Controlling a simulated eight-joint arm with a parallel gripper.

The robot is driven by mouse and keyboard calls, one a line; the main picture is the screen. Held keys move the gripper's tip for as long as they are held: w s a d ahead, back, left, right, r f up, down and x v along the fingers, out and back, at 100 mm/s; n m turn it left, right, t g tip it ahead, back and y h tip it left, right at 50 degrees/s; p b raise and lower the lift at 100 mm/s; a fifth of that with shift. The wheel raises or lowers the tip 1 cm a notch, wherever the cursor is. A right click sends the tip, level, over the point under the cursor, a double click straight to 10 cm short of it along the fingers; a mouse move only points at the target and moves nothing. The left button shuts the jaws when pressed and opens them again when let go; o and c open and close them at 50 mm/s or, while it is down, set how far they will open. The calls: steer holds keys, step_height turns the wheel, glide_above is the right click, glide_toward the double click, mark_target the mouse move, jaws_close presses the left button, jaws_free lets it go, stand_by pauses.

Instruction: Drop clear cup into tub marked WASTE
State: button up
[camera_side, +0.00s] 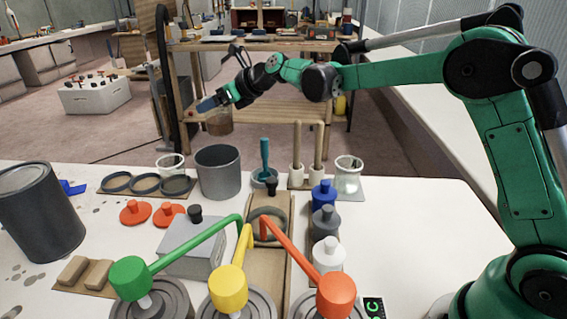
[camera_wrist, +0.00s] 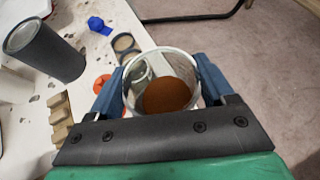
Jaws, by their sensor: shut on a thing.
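My gripper (camera_side: 210,104) is shut on a clear cup (camera_side: 219,123), held at the far side of the white table, well above the floor. In the wrist view the cup (camera_wrist: 163,62) sits between the two blue fingers, roughly upright, with its open mouth showing. A rust-brown content (camera_wrist: 168,95) is seen in it. No WASTE marking is readable in either view. A grey open cylinder (camera_side: 219,172) stands on the table nearer than the cup. A large dark grey can (camera_side: 40,213) stands at the left; it also shows in the wrist view (camera_wrist: 45,50).
Three dark rings (camera_side: 146,184), a clear glass (camera_side: 170,166), a flask (camera_side: 348,180) and wooden pegs (camera_side: 308,155) stand along the far edge. Green, yellow and orange levers (camera_side: 228,287) rise in front. The table at right is clear. A wooden shelf (camera_side: 260,45) stands behind.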

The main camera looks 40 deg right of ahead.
steer(key=shift+f, duration=1.1)
steer(key=o, duration=1.2)
steer(key=shift+o, duration=0.2)
steer(key=s+d+r+n+g, duration=0.1)
steer(key=s+r+n, duration=0.2)
steer(key=s+n, duration=0.65)
steer(key=s+d+f+n+g+h, duration=0.1)
steer(key=s+f+n+h, duration=0.1)
steer(key=s+n, duration=0.8)
steer(key=s+d+f+n+g+h, duration=0.2)
steer(key=s+f+n, duration=0.2)
steer(key=s+n, duration=0.5)
steer(key=n, duration=0.3)
steer(key=shift+s+h, duration=0.3)
steer(key=shift+s, duration=0.05)
